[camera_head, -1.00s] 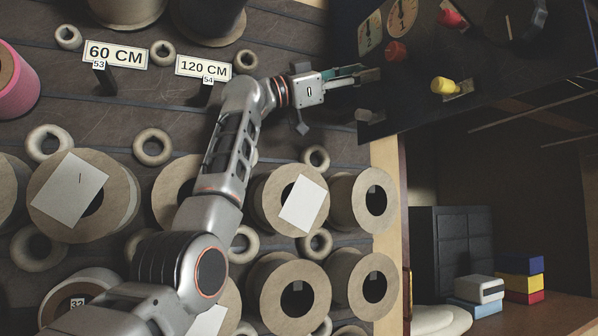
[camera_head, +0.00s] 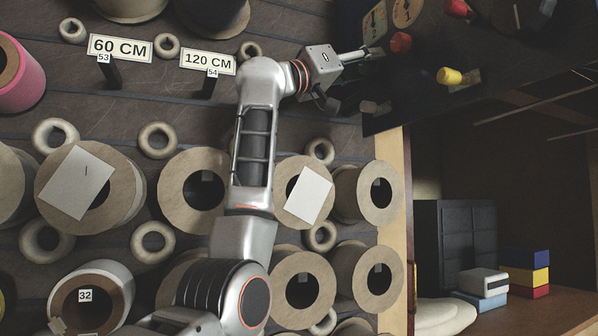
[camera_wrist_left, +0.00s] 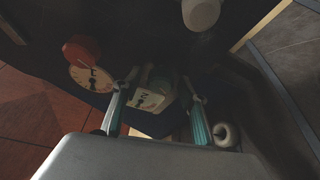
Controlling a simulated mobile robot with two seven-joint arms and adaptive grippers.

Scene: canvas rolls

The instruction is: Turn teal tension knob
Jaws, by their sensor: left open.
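The teal knob (camera_wrist_left: 161,78) shows dimly in the left wrist view, between the two fingers of my left gripper (camera_wrist_left: 163,86). A pale dial plate (camera_wrist_left: 150,101) lies beside it. The fingers are apart, one on each side of the knob; I cannot tell whether they touch it. In the head view my left gripper (camera_head: 366,53) reaches the dark panel (camera_head: 425,50) from the left, below a yellow-green dial. The knob is hard to make out there. My right gripper is not in view.
Several cardboard-ended rolls (camera_head: 302,283) fill the rack under my left arm. An open shelf (camera_head: 540,312) with small boxes is at the lower right.

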